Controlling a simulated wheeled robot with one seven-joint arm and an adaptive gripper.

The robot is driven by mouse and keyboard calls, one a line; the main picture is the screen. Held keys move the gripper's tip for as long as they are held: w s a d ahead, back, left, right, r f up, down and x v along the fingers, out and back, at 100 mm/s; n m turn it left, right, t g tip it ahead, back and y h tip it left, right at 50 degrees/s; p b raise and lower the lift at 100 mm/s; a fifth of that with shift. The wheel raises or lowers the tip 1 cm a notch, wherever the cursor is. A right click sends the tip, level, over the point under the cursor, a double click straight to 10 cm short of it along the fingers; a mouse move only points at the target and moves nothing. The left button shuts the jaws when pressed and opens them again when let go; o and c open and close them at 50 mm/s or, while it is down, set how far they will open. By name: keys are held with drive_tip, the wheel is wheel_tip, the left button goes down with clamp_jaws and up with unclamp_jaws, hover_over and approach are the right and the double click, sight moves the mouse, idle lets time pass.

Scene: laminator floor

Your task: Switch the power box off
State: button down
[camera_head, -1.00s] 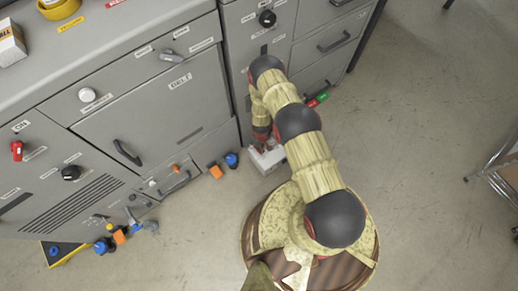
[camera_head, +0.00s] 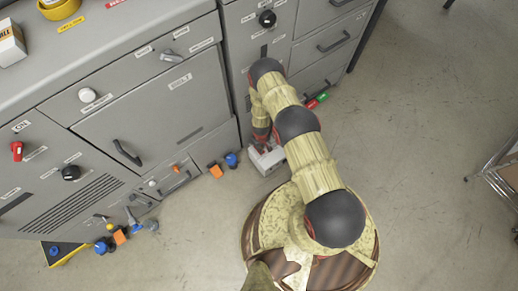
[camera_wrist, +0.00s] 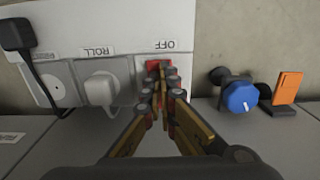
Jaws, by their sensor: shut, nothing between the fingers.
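The power box (camera_head: 268,158) is a pale box at the foot of the grey cabinet in the head view, partly hidden by my arm. In the wrist view it shows as a white panel (camera_wrist: 82,22) with sockets, a white plug (camera_wrist: 101,90) by a ROLL label, and an OFF label (camera_wrist: 166,45). A red switch (camera_wrist: 153,65) sits beside the OFF label. My gripper (camera_wrist: 165,80) is shut and empty, its tips right at the red switch and partly covering it. I cannot tell whether they touch. In the head view my gripper (camera_head: 262,136) is close above the box.
A black plug (camera_wrist: 17,35) with a cord is at the wrist view's left. A blue knob (camera_wrist: 240,98) and an orange switch (camera_wrist: 287,88) stand to the right. In the head view, grey cabinets (camera_head: 160,110) line the back, and open floor (camera_head: 430,150) lies to the right.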

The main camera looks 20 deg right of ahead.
drive_tip(key=shift+r+p, duration=2.05)
drive_tip(key=shift+r, duration=1.45)
drive_tip(key=s+a+r+m+g, duration=0.1)
drive_tip(key=s+m+g, duration=0.15)
drive_tip(key=s, duration=0.75)
wheel_tip(320, 180, up, 45)
drive_tip(key=w+m+g, duration=0.1)
drive_tip(key=s+r+t+p, duration=0.1)
drive_tip(key=s+r+t, duration=0.2)
drive_tip(key=r, duration=0.9)
drive_tip(key=s+r+t+p, duration=0.1)
drive_tip(key=s+r+t, duration=0.2)
drive_tip(key=r, duration=0.9)
drive_tip(key=s+d+r+t, duration=0.1)
drive_tip(key=s+r+t, duration=0.2)
drive_tip(key=s+r, duration=0.4)
wheel_tip(320, 180, up, 6)
drive_tip(key=shift+f+p, duration=0.1)
drive_tip(key=shift+p, duration=0.3)
